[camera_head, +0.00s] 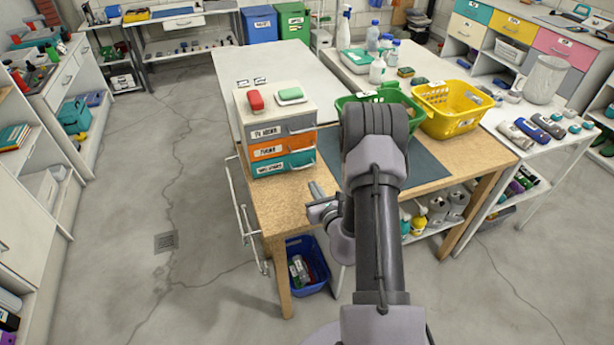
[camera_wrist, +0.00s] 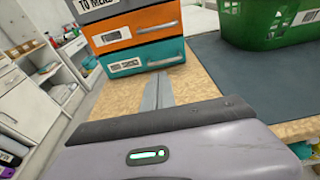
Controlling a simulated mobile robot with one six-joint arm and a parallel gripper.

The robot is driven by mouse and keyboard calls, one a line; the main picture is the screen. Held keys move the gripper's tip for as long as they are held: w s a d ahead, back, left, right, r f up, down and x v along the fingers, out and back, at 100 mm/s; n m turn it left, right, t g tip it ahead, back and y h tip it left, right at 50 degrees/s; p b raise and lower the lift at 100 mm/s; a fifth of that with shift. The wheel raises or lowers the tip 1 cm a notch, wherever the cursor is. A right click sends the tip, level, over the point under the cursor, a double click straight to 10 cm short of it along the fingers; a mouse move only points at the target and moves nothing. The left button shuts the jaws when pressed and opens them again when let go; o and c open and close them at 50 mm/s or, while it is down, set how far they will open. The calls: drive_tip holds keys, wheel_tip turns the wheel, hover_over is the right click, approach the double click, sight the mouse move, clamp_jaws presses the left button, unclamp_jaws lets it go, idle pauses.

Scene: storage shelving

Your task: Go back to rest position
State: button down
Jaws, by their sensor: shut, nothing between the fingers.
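My gripper (camera_head: 318,190) is over the near left part of the wooden workbench (camera_head: 283,208), in front of the drawer unit. In the wrist view its fingers (camera_wrist: 158,93) are together and empty, pointing toward the teal bottom drawer (camera_wrist: 145,58). My arm bends over the bench and hides part of the dark mat and the green basket. The drawer unit (camera_head: 275,110) has grey, orange and teal drawers, which look shut. A red item (camera_head: 255,101) and a green item (camera_head: 290,94) lie on top of it.
A green basket (camera_head: 410,101) and a yellow basket (camera_head: 452,110) stand on the bench to the right. Spray and pump bottles (camera_head: 377,70) stand behind. A blue bin (camera_head: 308,265) is under the bench. The floor (camera_head: 150,200) to the left is clear.

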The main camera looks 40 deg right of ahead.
drive_tip(key=v, duration=0.3)
drive_tip(key=shift+s+f, duration=0.1)
drive_tip(key=shift+s, duration=0.3)
drive_tip(key=shift+w, duration=0.2)
drive_tip(key=w+a+r+n+t+y, duration=0.2)
drive_tip(key=w+a+r+n+y, duration=0.25)
drive_tip(key=a+r, duration=0.25)
drive_tip(key=s+a+r+n+g+y, duration=0.25)
drive_tip(key=a+r+n+y, duration=0.4)
drive_tip(key=a, duration=0.45)
drive_tip(key=s+a+r+n+g+y, duration=0.2)
drive_tip(key=a+r+n+g+y, duration=0.3)
drive_tip(key=a+r, duration=0.45)
drive_tip(key=s+a+r+n+g+h, duration=0.1)
drive_tip(key=s+a+n+g, duration=0.2)
drive_tip(key=s+a+n, duration=0.3)
drive_tip(key=s+a+n+g, duration=0.4)
drive_tip(key=s+n, duration=0.1)
drive_tip(key=s, duration=0.3)
drive_tip(key=s+d+r+n+t+h, duration=0.3)
drive_tip(key=s+d+n+h, duration=0.4)
drive_tip(key=d+h, duration=0.1)
drive_tip(key=shift+d+n+h, duration=0.4)
drive_tip(key=shift+d, duration=0.15)
